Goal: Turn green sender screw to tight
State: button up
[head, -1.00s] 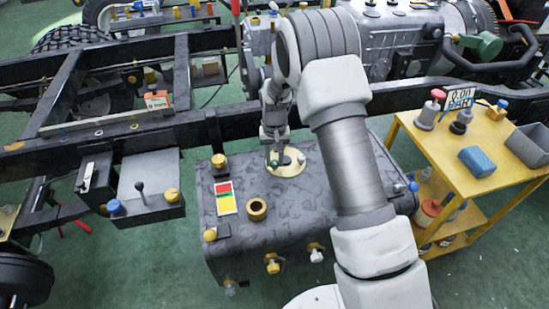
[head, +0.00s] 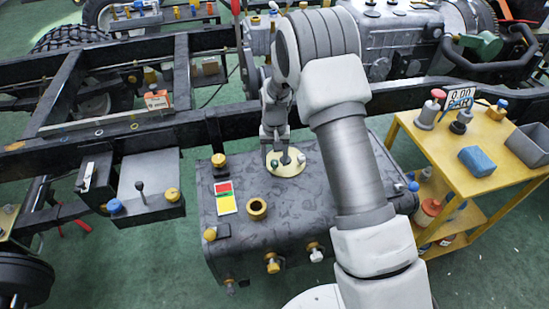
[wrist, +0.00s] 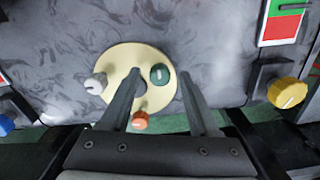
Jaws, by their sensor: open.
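The green sender screw (wrist: 159,73) is a small round knob with a pale mark on the right part of a cream round plate (wrist: 148,58) on the dark tank. In the head view it is a small green spot (head: 274,163) beside my fingers. My gripper (wrist: 160,75) is open, its two fingers pointing at the plate. In the wrist view the green screw shows between the fingertips, nearer the right one. I cannot tell whether either finger touches it.
The mottled dark tank (head: 310,215) carries a red-yellow-green card (head: 225,197), a brass ring (head: 257,208) and yellow knobs, one (wrist: 287,92) right of my fingers. Black frame rails (head: 180,132) run behind. A yellow cart (head: 430,165) stands at the right.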

notch_tip(320, 180, up, 17)
jog(key=p, duration=0.3)
jog(key=shift+r+p, duration=0.2)
jog(key=shift+p, duration=0.2)
notch_tip(320, 180, up, 10)
jog(key=t, duration=0.1)
send_over(275, 161)
jog(key=s+d, duration=0.4)
jog(key=s, duration=0.2)
jog(key=s+d+r+t, duration=0.2)
jog(key=s+r, duration=0.4)
jog(key=s+d+r+t, duration=0.1)
jog(key=s+d, duration=0.1)
jog(key=s, duration=0.7)
jog(key=s+d+r+t, duration=0.2)
jog(key=s+d, duration=0.1)
jog(key=s, duration=0.6)
notch_tip(275, 161, up, 12)
jog(key=p, duration=1.2)
jog(key=shift+f, duration=0.2)
